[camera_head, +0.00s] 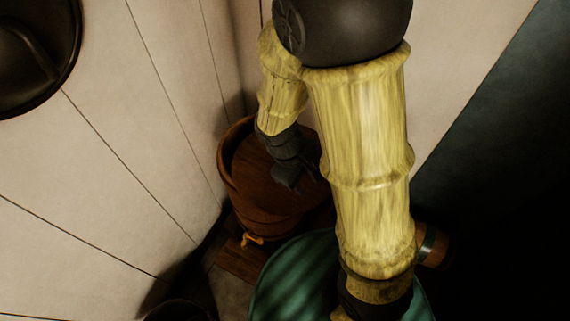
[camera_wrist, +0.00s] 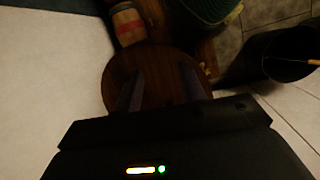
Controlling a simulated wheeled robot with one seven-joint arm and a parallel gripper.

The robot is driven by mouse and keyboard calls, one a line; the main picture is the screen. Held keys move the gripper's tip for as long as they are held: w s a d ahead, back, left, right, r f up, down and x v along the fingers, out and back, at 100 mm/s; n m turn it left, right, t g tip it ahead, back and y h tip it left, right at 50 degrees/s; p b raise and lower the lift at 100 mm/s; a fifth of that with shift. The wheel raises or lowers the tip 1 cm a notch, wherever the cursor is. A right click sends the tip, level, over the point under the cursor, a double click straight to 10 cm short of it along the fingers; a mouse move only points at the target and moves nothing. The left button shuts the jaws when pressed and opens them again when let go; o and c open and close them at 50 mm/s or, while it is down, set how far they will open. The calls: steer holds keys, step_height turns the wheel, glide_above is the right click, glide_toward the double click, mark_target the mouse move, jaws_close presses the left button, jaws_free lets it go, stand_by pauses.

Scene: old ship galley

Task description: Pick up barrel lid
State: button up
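The barrel lid (camera_head: 254,178) is a round, dark brown wooden disc lying flat at the top of a wooden barrel (camera_head: 229,171) in the corner. In the wrist view the lid (camera_wrist: 160,62) lies straight ahead of my gripper. My gripper (camera_head: 288,186) is over the right part of the lid in the head view, pointing down. In the wrist view its two fingers (camera_wrist: 162,88) stand apart with only the lid's wood seen between them. I cannot tell whether the fingertips touch the lid. My arm hides the lid's right side in the head view.
A green round top (camera_head: 290,278) stands in front of the barrel, beneath my arm. An orange tap (camera_head: 252,240) sticks out low on the barrel. A small banded keg (camera_head: 433,246) is at the right. Pale walls close in behind and left. A dark pot (camera_wrist: 278,58) stands at the wrist view's right.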

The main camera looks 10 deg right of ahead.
steer(key=a+f+n+t+h, duration=0.2)
steer(key=a+n+t, duration=0.3)
steer(key=a+n, duration=0.2)
steer(key=w+a+f+n+t+h, duration=0.1)
steer(key=a+f+n+t+h, duration=0.2)
steer(key=a+n+t, duration=0.3)
steer(key=a+n, duration=0.1)
steer(key=n, duration=0.4)
steer(key=shift+w+n, duration=0.2)
steer(key=shift+n, duration=0.2)
steer(key=shift+f, duration=0.15)
steer(key=p+x, duration=0.2)
steer(key=x, duration=1)
steer(key=shift+w, duration=0.1)
steer(key=shift+w+d+f+p, duration=0.1)
steer(key=shift+w+d+p, duration=0.3)
steer(key=shift+d, duration=0.05)
steer(key=p+x, duration=0.1)
steer(key=x, duration=0.3)
steer(key=shift+w, duration=0.1)
